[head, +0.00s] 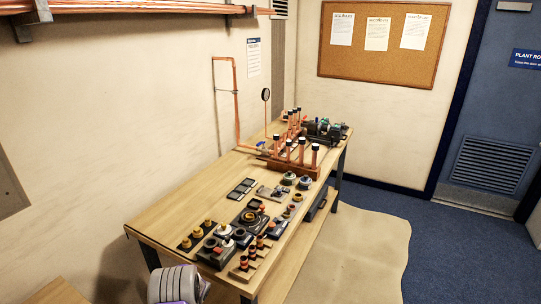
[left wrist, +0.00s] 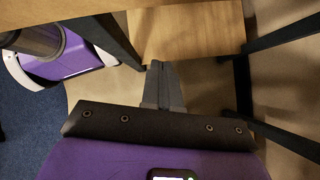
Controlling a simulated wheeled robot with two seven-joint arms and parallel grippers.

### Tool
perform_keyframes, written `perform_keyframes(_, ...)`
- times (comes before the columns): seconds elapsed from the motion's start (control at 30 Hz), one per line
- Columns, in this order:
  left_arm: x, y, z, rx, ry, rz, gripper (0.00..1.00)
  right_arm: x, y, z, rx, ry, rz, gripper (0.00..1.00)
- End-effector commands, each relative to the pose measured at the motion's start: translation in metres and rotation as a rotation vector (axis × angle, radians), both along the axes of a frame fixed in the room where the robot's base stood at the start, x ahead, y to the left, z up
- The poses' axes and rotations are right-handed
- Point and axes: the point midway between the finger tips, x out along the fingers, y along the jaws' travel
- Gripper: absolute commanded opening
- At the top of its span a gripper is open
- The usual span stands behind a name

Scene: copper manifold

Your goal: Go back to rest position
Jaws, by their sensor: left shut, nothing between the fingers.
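My left gripper (left wrist: 160,66) is shut and empty in the left wrist view. Its two grey fingers lie together, over a wooden surface and dark legs. My right gripper is in neither view. The wooden workbench (head: 190,207) runs along the left wall. The copper manifold (head: 290,160), with several upright dark-capped pipes, stands on its far half.
Fittings, dark trays and small parts (head: 245,225) cover the bench's near right side. Green-and-black units (head: 322,130) stand at its far end. A tan mat (head: 355,255) lies on the blue floor right of the bench. A wooden surface (head: 57,292) shows bottom left.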

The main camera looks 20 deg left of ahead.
Motion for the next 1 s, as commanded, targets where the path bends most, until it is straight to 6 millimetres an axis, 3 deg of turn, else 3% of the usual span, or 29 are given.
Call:
perform_keyframes(0.03,-0.003,-0.033,-0.024,-0.053,-0.06,0.028,0.0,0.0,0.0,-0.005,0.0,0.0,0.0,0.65)
perform_keyframes(0.1,-0.005,-0.08,-0.049,-0.119,-0.152,0.089,0.0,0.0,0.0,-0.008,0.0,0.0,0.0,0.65)
perform_keyframes(0.2,-0.011,-0.143,-0.072,-0.197,-0.262,0.197,0.0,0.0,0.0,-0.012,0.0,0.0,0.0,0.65)
perform_keyframes(0.4,-0.034,-0.252,-0.086,-0.304,-0.422,0.451,0.0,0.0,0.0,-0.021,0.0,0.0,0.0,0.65)
perform_keyframes(0.5,-0.05,-0.293,-0.081,-0.329,-0.48,0.583,0.0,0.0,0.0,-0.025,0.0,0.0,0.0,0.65)
perform_keyframes(0.6,-0.064,-0.318,-0.073,-0.336,-0.522,0.688,0.0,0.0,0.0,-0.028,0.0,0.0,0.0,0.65)
perform_keyframes(0.7,-0.074,-0.331,-0.067,-0.334,-0.547,0.756,0.0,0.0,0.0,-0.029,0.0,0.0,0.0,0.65)
perform_keyframes(1.0,-0.079,-0.337,-0.062,-0.331,-0.565,0.795,0.0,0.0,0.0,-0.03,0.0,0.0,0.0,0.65)
